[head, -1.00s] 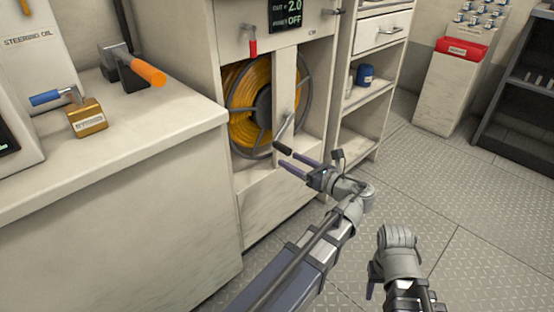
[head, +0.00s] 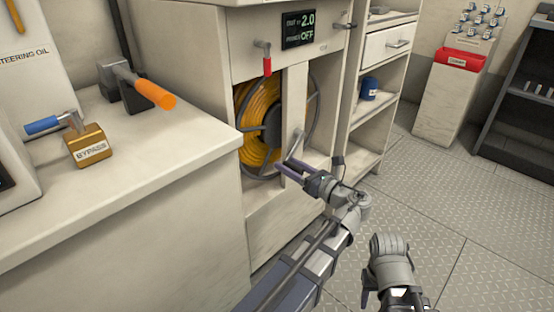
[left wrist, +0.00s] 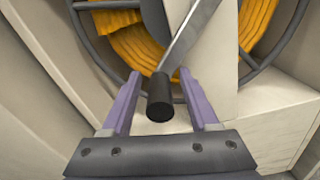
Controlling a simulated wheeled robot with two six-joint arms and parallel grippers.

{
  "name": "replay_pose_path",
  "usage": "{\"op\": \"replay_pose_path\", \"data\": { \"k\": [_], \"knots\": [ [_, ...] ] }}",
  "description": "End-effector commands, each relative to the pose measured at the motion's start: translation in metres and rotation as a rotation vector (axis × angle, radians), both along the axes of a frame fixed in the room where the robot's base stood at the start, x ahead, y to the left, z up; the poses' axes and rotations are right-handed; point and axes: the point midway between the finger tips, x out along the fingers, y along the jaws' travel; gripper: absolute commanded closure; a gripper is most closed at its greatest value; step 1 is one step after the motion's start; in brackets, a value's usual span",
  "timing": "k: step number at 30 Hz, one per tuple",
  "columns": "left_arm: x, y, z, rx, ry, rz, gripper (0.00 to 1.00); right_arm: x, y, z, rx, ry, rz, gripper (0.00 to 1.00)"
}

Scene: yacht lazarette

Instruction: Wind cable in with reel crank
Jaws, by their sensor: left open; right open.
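The cable reel (head: 312,105) stands in a cabinet bay, with yellow cable (head: 256,112) wound on it. It also shows in the left wrist view (left wrist: 133,41). The metal crank (head: 296,146) hangs toward the lower front of the reel. Its black handle (left wrist: 160,98) lies between the open fingers of my left gripper (head: 286,167); no grip on it shows. In the head view the gripper hides the handle. A display (head: 298,29) above reads 2.0 and OFF. My right arm shows at the bottom, but I cannot make out its gripper fingers.
A red-handled lever (head: 267,66) sticks out above the reel. The left counter (head: 185,135) holds an orange-handled lever (head: 153,93) and a brass BYPASS block (head: 88,146) with a blue handle. Shelves (head: 372,107) stand to the right. Floor (head: 440,200) is clear at right.

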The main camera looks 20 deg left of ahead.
Motion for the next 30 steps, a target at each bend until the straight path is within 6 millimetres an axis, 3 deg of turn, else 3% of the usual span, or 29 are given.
{"op": "replay_pose_path", "data": {
  "k": [10,26,30],
  "knots": [
    [0.0005,-0.0010,-0.0001,0.000,0.000,-0.001,0.39,-0.0003,-0.0002,0.0000,0.000,0.000,0.000,0.50],
    [-0.0002,-0.0004,0.0001,0.000,-0.001,0.001,0.99,-0.0001,-0.0001,0.0000,0.000,0.000,0.000,0.50],
    [-0.0004,-0.0004,0.0002,0.000,-0.001,0.002,1.00,-0.0002,-0.0002,0.0000,0.000,0.000,0.000,0.50]
  ]
}}
